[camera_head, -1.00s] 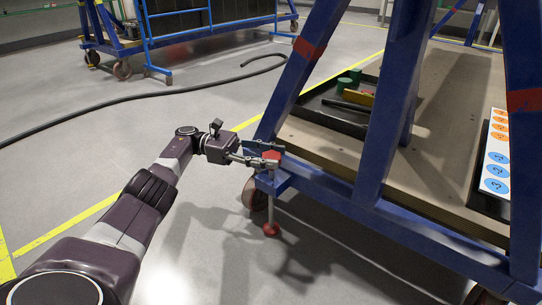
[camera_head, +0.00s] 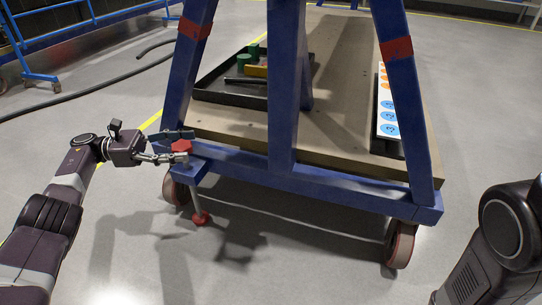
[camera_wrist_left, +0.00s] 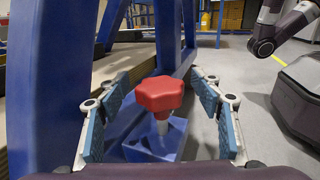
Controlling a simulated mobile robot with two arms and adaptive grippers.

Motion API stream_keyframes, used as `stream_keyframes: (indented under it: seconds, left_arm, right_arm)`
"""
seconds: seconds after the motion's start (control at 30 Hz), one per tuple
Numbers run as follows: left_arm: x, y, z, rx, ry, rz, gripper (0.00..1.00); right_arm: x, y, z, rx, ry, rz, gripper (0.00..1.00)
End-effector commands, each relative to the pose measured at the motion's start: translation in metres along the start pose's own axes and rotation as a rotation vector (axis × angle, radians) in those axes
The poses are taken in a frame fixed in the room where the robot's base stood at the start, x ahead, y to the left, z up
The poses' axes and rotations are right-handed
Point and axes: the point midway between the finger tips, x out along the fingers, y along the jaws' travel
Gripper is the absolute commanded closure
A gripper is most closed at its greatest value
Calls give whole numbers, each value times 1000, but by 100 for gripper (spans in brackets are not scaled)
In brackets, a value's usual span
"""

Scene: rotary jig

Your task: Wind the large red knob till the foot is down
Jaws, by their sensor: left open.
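The large red knob (camera_head: 181,146) sits on top of a blue bracket (camera_head: 190,170) at the near left corner of the blue frame. In the left wrist view the lobed red knob (camera_wrist_left: 160,94) stands upright on a pale shaft, midway between the pads. My left gripper (camera_head: 172,146) is open, with one finger on each side of the knob and a visible gap to each. The red foot (camera_head: 200,217) hangs on a thin rod below the bracket. I cannot tell whether it touches the floor. My right gripper is out of view; only part of my right arm shows.
The blue A-frame (camera_head: 283,100) stands on a wheeled base with a caster (camera_head: 399,246) at the near right. Its wooden deck (camera_head: 330,115) carries a black tray (camera_head: 215,92) and a board with numbered circles (camera_head: 387,98). The floor in front is clear.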

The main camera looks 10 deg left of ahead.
Motion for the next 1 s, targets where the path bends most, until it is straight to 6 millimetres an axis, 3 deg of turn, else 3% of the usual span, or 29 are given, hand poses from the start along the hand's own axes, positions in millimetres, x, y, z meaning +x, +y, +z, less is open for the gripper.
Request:
stream_keyframes:
  seconds: [1.0]
  left_arm:
    - [0, -2, -1, -1, 2, 336, 40]
  right_arm:
    - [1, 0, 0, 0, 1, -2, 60]
